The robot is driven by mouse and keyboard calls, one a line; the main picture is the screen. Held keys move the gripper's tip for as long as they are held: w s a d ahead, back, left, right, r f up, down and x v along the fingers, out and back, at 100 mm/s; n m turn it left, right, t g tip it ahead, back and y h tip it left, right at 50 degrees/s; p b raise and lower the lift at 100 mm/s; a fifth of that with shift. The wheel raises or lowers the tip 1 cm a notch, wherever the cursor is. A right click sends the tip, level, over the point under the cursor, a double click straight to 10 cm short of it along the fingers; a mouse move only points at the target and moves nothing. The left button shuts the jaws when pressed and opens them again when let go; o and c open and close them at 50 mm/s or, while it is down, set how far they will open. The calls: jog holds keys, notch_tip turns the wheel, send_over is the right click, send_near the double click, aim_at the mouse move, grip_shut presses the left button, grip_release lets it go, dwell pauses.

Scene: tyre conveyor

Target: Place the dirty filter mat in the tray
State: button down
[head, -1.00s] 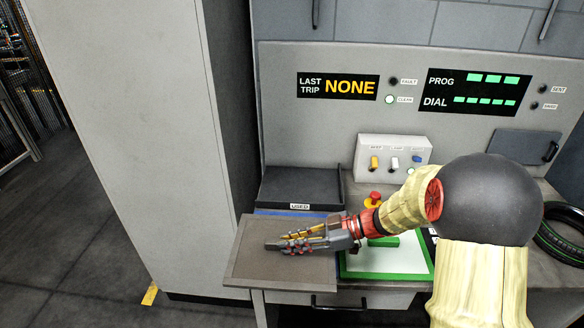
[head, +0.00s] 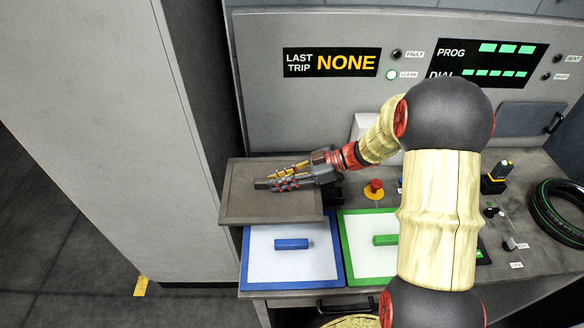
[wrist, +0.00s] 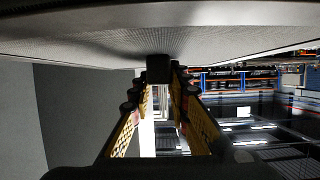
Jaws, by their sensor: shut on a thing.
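The dirty filter mat (head: 270,207) is a flat brown-grey panel with a thin grey rim. My gripper (head: 268,183) is shut on the dark grip block (wrist: 158,68) of the mat, which shows between the fingers in the wrist view. The mat's face (wrist: 90,35) fills the top of that view. The mat looks roughly level, at the back left of the bench. The dark tray marked USED is hidden behind or under the mat now, so I cannot tell whether they touch.
A blue-edged white panel (head: 255,265) with a blue grip and a green-edged one (head: 362,262) lie in front. A red button (head: 375,187) stands right of my gripper. A tall grey cabinet (head: 120,120) borders the left. A tyre (head: 556,212) lies far right.

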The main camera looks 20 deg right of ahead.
jog(key=shift+w+d+r+p, duration=0.2)
jog(key=shift+d+r+p, duration=0.25)
jog(key=shift+r, duration=0.1)
jog(key=shift+w+d+r+p, duration=0.15)
jog(key=shift+d+r+p, duration=0.25)
jog(key=shift+r+p, duration=0.1)
jog(key=shift+w+d+r+p, duration=0.1)
jog(key=shift+w+d+p, duration=0.1)
jog(key=shift+d+p, duration=0.15)
jog(key=w+f, duration=0.1)
jog(key=w, duration=0.1)
jog(key=w+f+b, duration=0.1)
jog(key=w, duration=0.2)
jog(key=w+f+b, duration=0.1)
jog(key=w+f, duration=0.1)
jog(key=w, duration=0.1)
jog(key=w+f+b, duration=0.1)
jog(key=w+f, duration=0.4)
jog(key=shift+d+f, duration=0.1)
jog(key=shift+w+f, duration=0.35)
notch_tip(320, 180, down, 3)
jog(key=shift+w+f+b, duration=0.1)
jog(key=shift+b, duration=0.7)
